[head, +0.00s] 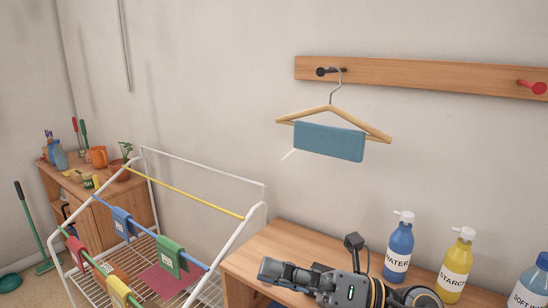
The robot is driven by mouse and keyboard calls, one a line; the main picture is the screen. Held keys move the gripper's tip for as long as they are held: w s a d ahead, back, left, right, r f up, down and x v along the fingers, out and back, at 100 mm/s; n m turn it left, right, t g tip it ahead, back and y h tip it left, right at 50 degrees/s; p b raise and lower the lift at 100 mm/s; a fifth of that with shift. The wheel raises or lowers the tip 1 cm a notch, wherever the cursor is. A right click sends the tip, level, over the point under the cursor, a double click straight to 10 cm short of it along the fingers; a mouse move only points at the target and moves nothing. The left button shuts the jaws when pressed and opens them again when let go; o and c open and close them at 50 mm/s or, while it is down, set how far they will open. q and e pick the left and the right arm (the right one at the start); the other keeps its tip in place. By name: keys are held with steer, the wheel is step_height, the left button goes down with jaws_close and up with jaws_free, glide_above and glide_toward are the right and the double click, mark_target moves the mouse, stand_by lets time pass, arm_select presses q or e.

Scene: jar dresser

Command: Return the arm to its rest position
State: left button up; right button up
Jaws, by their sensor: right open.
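My right gripper (280,273) is low in the head view, over the left part of the wooden dresser top (277,241). It points left, is open, and I see nothing between its fingers. Part of my right arm is cut off by the bottom edge. A wooden hanger (377,134) with a folded blue cloth (330,141) over it hangs from the black peg (321,71) on the wall rail. The gripper is well below the hanger and apart from it. My left gripper is not in view.
Bottles labelled WATER (398,252) and STARCH (455,272) stand right of my arm, with a white-blue bottle (530,285) at the edge. A white drying rack (255,222) with several small cloths stands left. A red peg (538,87) is empty. A cluttered cabinet (125,205) stands behind.

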steer(key=w+d+f+m+t+h, duration=0.2)
steer(key=w+d+m+t+h, duration=0.3)
steer(key=m+t, duration=0.6)
steer(key=w+d+f+m+t+h, duration=0.1)
steer(key=w+d+m+t+h, duration=0.2)
steer(key=d+m+t+h, duration=0.8)
steer(key=s+d+f+m+g+h, duration=0.1)
steer(key=d+f+m+g+h, duration=0.1)
steer(key=f+m+g, duration=0.45)
steer(key=s+d+f+m+g+h, duration=0.1)
steer(key=d+f+m+g+h, duration=0.15)
steer(key=f+m, duration=0.6)
steer(key=s+d+f+m+g, duration=0.1)
steer(key=s+f+m+g, duration=0.2)
steer(key=s+f+g, duration=1.45)
steer(key=s+f+t, duration=0.2)
steer(key=s+f, duration=0.1)
steer(key=f, duration=1.1)
steer(key=s+f+t, duration=0.2)
steer(key=s+f, duration=0.2)
steer(key=f, duration=1.1)
steer(key=s+d+f+g, duration=0.1)
steer(key=s+d+f, duration=0.2)
steer(key=s+f, duration=1.3)
steer(key=shift+s+f+g, duration=0.15)
steer(key=shift+s+g, duration=0.05)
steer(key=shift+g, duration=0.15)
